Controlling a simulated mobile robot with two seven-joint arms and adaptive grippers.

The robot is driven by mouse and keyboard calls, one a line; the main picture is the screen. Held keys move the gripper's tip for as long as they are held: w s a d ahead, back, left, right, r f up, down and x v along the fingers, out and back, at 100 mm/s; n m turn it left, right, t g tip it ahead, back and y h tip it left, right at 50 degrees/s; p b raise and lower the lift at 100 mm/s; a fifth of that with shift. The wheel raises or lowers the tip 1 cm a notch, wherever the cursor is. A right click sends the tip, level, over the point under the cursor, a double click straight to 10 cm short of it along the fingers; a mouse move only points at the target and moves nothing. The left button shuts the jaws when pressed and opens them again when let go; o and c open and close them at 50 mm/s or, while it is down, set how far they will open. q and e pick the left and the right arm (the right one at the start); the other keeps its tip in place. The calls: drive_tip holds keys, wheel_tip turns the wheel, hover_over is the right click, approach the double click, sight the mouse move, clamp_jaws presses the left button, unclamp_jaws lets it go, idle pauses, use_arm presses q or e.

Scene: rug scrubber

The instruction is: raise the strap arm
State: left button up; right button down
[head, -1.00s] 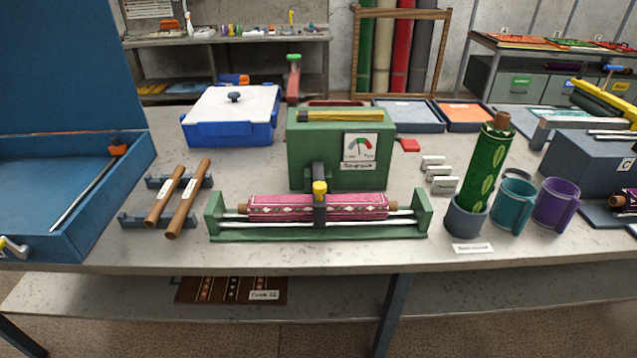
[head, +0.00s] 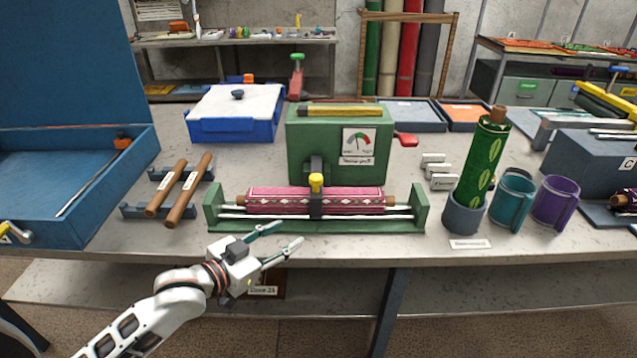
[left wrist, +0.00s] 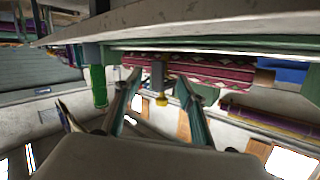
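The strap arm (head: 316,204) is a dark upright band crossing a pink patterned rug roll (head: 270,200), with a yellow knob (head: 316,183) on top. The roll lies in a green cradle (head: 415,212) at the front of the green scrubber box (head: 300,150). My left gripper (head: 291,234) is open and empty, just in front of the cradle and left of the knob. In the left wrist view, the open fingers (left wrist: 158,77) are spread, with the yellow knob (left wrist: 161,99) and pink roll (left wrist: 215,68) showing beyond them. My right gripper is not in view.
Two wooden rollers (head: 190,189) rest on a rack at left, beside an open blue case (head: 85,215). A green roll (head: 484,160) stands in a holder at right, near a teal mug (head: 512,196) and a purple mug (head: 554,202).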

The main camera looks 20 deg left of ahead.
sight(311, 181)
use_arm(q)
drive_tip(key=w+r+t+h, duration=0.1)
drive_tip(key=w+r+h, duration=0.2)
drive_tip(key=w+r, duration=0.35)
drive_tip(key=shift+n, duration=0.3)
drive_tip(key=w+d, duration=0.1)
drive_tip(key=w+d+r, duration=0.1)
drive_tip(key=w, duration=0.1)
drive_tip(key=w+d+r, duration=0.1)
drive_tip(key=shift+w+d, duration=0.35)
drive_tip(key=shift+w, duration=0.05)
drive_tip(key=shift+c, duration=0.5)
clamp_jaws()
